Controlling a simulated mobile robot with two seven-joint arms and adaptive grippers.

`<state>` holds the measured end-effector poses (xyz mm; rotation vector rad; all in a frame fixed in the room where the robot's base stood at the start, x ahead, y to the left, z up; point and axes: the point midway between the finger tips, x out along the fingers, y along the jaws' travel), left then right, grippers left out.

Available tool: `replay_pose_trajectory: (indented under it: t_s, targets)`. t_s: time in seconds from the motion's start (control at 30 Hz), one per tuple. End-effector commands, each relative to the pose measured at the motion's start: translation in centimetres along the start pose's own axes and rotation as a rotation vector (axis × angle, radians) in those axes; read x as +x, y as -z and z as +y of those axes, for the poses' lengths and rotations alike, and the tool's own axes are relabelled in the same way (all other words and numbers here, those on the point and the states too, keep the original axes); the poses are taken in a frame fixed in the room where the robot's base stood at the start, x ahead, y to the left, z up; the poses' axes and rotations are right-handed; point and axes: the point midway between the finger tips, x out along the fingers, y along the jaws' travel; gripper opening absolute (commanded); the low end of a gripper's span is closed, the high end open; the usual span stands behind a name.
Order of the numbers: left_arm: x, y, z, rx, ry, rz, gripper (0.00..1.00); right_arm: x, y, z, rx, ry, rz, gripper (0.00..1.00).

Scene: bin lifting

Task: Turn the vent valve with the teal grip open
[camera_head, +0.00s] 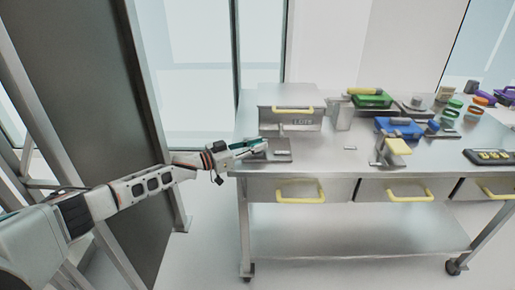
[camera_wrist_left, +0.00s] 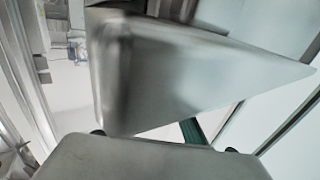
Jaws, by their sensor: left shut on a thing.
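A vent valve with a grey metal base (camera_head: 281,146) stands at the left front corner of the table. A teal piece that looks like its grip (camera_head: 246,144) shows at my left gripper (camera_head: 258,146), which reaches in from the left over the table edge. The gripper is shut on this grip, and its fingers hide part of it. In the left wrist view a large grey metal surface (camera_wrist_left: 200,80) fills the middle, and a narrow teal strip (camera_wrist_left: 192,131) shows below it. How far the valve is turned cannot be told. My right gripper is not in view.
A grey box with a yellow handle (camera_head: 292,108) stands right behind the valve. Green (camera_head: 372,101) and blue (camera_head: 398,127) cased items and other small fixtures stand further right. The table (camera_head: 340,166) has yellow-handled drawers below its front edge.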

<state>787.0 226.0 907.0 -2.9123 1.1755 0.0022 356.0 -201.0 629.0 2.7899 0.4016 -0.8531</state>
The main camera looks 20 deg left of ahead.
Motion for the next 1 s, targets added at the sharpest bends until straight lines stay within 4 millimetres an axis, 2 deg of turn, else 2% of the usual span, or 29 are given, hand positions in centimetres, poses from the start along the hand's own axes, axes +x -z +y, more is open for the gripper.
replay_pose_trajectory:
  t_s: [0.03, 0.1, 0.2, 0.27, 0.5, 0.6, 1.0]
  targets:
    - [0.0, -1.0, -0.4, 0.003, -0.037, -0.006, 0.00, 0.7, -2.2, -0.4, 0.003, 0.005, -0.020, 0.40]
    - [-0.1, -1.3, -0.4, 0.000, -0.096, -0.007, 0.00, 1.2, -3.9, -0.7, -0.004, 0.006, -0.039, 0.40]
    - [0.0, -1.6, -0.3, -0.004, -0.176, -0.009, 0.00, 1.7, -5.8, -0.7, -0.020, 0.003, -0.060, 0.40]
    - [0.0, -1.8, -0.3, -0.006, -0.221, -0.009, 0.00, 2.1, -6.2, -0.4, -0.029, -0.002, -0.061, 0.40]
    - [0.1, -1.9, -0.1, -0.012, -0.376, -0.011, 0.00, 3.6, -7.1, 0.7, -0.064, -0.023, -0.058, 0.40]
    - [0.1, -1.8, -0.1, -0.011, -0.425, -0.011, 0.00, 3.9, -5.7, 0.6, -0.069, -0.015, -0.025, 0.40]
    - [0.1, -0.8, 0.1, -0.004, -0.531, -0.006, 0.00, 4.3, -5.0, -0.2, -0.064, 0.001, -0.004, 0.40]
